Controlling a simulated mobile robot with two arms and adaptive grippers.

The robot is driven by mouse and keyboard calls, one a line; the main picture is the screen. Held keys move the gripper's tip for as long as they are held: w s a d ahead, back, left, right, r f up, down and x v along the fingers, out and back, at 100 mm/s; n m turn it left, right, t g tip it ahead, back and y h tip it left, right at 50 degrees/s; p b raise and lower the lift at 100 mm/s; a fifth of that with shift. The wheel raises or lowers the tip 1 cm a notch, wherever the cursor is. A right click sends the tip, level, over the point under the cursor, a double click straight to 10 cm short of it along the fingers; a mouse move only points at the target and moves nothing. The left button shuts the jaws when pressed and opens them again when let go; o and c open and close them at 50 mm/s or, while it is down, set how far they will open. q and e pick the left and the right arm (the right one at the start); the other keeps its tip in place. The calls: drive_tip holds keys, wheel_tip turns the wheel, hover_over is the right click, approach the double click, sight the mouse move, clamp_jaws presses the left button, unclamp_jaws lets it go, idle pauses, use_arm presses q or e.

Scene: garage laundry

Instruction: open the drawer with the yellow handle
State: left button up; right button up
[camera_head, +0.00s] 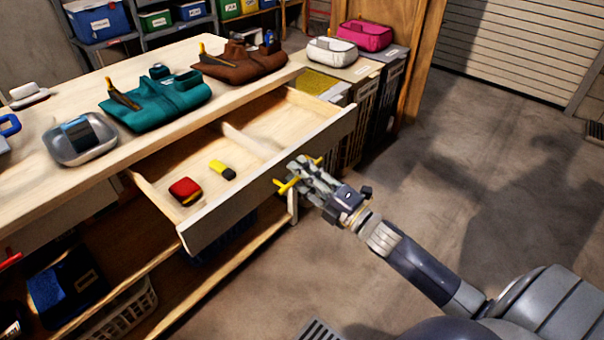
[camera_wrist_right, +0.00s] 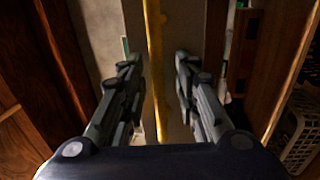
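The drawer (camera_head: 220,230) with the yellow handle (camera_head: 285,186) is pulled well out from under the wooden worktop. A red item (camera_head: 185,190) and a small yellow-and-black item (camera_head: 222,170) lie inside it. My right gripper (camera_head: 297,178) is at the drawer front, with its fingers around the middle of the handle. In the right wrist view, the yellow handle (camera_wrist_right: 155,70) runs between the two fingers (camera_wrist_right: 157,65), with a visible gap on each side. The right gripper is open there. My left gripper is not in view.
The worktop (camera_head: 60,178) holds teal and brown objects and a grey container. A red handle (camera_head: 10,260) shows at the lower left. Bins (camera_head: 345,72) stand beyond the drawer's far end. The floor (camera_head: 440,170) to the right is clear.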

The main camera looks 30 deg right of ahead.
drive_tip(key=shift+s, duration=0.1)
drive_tip(key=v, duration=1.2)
idle(0.4)
